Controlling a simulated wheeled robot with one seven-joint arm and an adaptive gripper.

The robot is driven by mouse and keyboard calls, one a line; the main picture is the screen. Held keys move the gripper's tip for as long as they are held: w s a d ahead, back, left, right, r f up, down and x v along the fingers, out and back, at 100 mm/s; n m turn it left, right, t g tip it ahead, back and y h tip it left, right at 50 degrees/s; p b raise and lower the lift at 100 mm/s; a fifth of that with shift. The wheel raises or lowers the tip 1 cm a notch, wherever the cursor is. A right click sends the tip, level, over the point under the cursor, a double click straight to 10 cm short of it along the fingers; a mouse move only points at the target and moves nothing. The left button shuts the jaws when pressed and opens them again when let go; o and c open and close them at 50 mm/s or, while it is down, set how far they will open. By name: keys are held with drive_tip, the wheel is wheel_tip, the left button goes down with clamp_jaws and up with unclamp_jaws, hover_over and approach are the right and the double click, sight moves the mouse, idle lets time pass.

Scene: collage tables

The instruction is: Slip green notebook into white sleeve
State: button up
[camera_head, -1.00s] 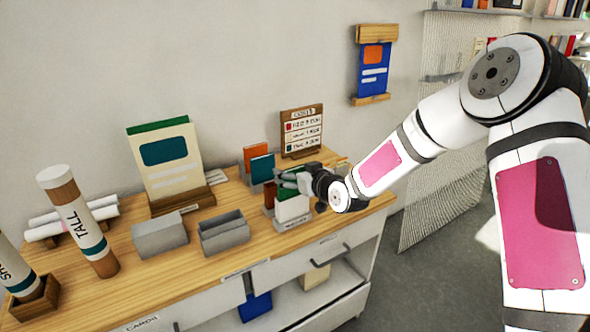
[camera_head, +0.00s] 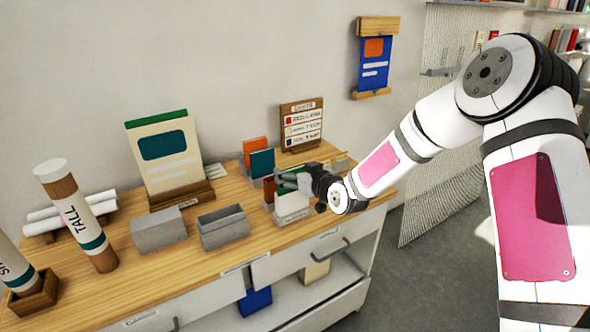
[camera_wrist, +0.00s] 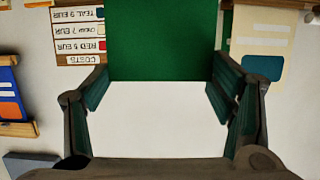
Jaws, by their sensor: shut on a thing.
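In the wrist view, the green notebook (camera_wrist: 160,40) stands between my fingers, which sit at its left and right sides. My gripper (camera_wrist: 160,88) is shut on it near the edge facing the palm. In the head view, my gripper (camera_head: 283,178) reaches in from the right, over the small holders at the counter's right end. The white sleeve (camera_head: 292,205) stands upright there in a small labelled holder, just below my fingers. Only a little green shows beside it, partly hidden by my fingers. I cannot tell how far the notebook is inside the sleeve.
An orange card (camera_head: 255,150) and a teal card (camera_head: 262,163) stand just behind. A costs sign (camera_head: 302,125) is at the back. Grey bins (camera_head: 223,228), a cream display board (camera_head: 165,155) and a TALL tube (camera_head: 75,215) stand further left.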

drive_tip(key=shift+f+b, duration=0.5)
drive_tip(key=shift+f, duration=1.5)
drive_tip(key=o, duration=1.7)
drive_tip(key=shift+c, duration=0.2)
drive_tip(key=v, duration=1.2)
